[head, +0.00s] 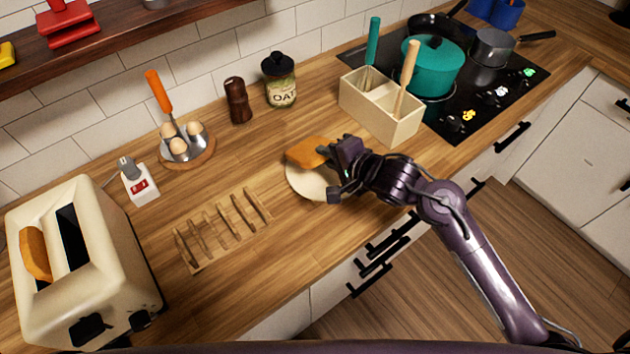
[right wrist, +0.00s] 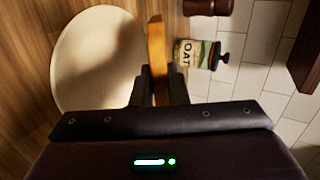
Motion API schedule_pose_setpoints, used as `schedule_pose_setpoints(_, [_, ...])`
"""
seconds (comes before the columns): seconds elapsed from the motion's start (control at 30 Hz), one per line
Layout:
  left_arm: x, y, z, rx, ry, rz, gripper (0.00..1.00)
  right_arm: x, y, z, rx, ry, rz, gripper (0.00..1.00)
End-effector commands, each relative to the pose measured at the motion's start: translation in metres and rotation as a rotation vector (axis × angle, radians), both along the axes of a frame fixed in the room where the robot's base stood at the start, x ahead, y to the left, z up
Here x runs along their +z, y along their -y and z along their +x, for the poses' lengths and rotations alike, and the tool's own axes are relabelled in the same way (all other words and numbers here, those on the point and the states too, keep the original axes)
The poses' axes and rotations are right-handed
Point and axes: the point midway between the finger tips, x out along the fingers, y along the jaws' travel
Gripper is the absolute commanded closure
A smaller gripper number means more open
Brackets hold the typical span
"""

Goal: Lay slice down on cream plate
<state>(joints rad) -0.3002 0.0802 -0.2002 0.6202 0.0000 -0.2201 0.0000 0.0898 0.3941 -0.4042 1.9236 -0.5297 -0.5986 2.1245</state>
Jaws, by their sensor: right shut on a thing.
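An orange-brown bread slice (head: 308,152) is held in my right gripper (head: 333,171), over the far part of the cream plate (head: 310,184). In the right wrist view the slice (right wrist: 157,52) is seen edge-on between the two dark fingers (right wrist: 160,88), beside the round cream plate (right wrist: 90,60). I cannot tell whether the slice touches the plate. My gripper hides the plate's right side. A second slice (head: 36,254) stands in a slot of the cream toaster (head: 100,290). My left gripper is not in view.
A wooden toast rack (head: 222,228) lies left of the plate. The oat jar (head: 280,80), brown mill (head: 238,101) and egg holder (head: 186,150) stand behind. A wooden utensil box (head: 380,108) and stove (head: 470,90) are to the right.

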Motion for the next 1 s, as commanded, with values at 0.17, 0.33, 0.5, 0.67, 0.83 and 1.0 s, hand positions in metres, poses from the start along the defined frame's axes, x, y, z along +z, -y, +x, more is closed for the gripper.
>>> schedule_pose_setpoints(0.17, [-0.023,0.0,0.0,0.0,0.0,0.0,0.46,-0.025,0.0,0.0,0.0,-0.002,0.001,1.0])
schedule_pose_setpoints(0.33, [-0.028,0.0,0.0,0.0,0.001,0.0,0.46,-0.038,0.0,0.0,0.0,0.0,0.002,1.0])
schedule_pose_setpoints(0.5, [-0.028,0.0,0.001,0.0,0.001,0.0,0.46,-0.04,0.0,0.0,0.0,0.0,0.002,1.0])
schedule_pose_setpoints(0.67, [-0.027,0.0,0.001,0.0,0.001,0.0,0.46,-0.04,0.0,0.0,0.0,-0.001,0.001,0.84])
schedule_pose_setpoints(0.83, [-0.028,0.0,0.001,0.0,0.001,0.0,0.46,-0.04,0.0,0.0,0.0,0.0,0.002,0.72])
schedule_pose_setpoints(1.0, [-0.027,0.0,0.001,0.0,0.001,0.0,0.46,-0.04,0.0,0.0,0.0,-0.001,0.001,0.72])
